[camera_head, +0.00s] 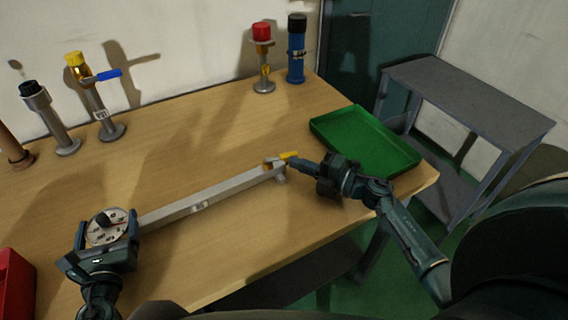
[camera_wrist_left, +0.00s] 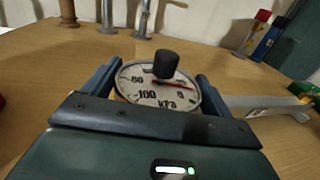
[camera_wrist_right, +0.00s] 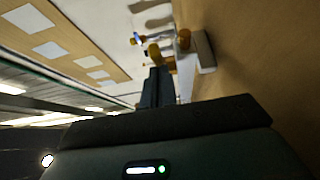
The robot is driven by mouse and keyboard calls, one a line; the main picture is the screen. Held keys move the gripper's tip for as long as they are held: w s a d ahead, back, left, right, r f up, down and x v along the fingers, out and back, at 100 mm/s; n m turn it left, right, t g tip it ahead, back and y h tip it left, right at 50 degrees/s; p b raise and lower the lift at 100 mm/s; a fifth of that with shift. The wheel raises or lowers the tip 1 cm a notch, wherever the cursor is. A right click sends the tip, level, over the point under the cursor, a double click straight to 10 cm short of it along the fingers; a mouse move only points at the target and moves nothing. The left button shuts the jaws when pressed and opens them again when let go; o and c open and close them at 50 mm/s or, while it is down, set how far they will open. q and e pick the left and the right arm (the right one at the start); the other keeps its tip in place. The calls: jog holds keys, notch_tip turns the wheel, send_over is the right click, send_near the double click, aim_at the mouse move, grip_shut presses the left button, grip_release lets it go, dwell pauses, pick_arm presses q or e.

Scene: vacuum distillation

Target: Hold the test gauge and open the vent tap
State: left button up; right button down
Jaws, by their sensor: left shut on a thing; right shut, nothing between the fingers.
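The round test gauge (camera_head: 108,229) has a white kPa dial, a red needle and a black knob. My left gripper (camera_head: 107,236) is shut on it, one finger on each side, at the left end of a grey bar (camera_head: 215,194). The dial faces up in the left wrist view (camera_wrist_left: 157,95). The vent tap with a yellow handle (camera_head: 288,155) is at the bar's right end. My right gripper (camera_head: 292,163) is shut and empty, its tips right beside the handle. The handle shows past the tips in the right wrist view (camera_wrist_right: 153,51); contact is unclear.
A green tray (camera_head: 365,141) lies behind my right gripper. Along the back stand a red-capped valve (camera_head: 263,58), a blue cylinder (camera_head: 296,48), a blue-handled valve (camera_head: 95,98) and a black-capped post (camera_head: 48,117). A red object (camera_head: 14,285) is at the left edge.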

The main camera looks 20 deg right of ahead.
jog(key=shift+w+d+n+g+y, duration=0.45)
jog(key=shift+w+n+g+y, duration=0.25)
jog(key=shift+n+g+y, duration=0.3)
jog(key=shift+w+d+y, duration=0.15)
jog(key=shift+w+y, duration=0.15)
jog(key=shift+w, duration=0.05)
jog(key=shift+r, duration=0.1)
notch_tip(320, 180, up, 10)
pick_arm(q)
jog(key=o, duration=1.3)
jog(key=shift+o, duration=0.2)
jog(key=shift+s, duration=0.1)
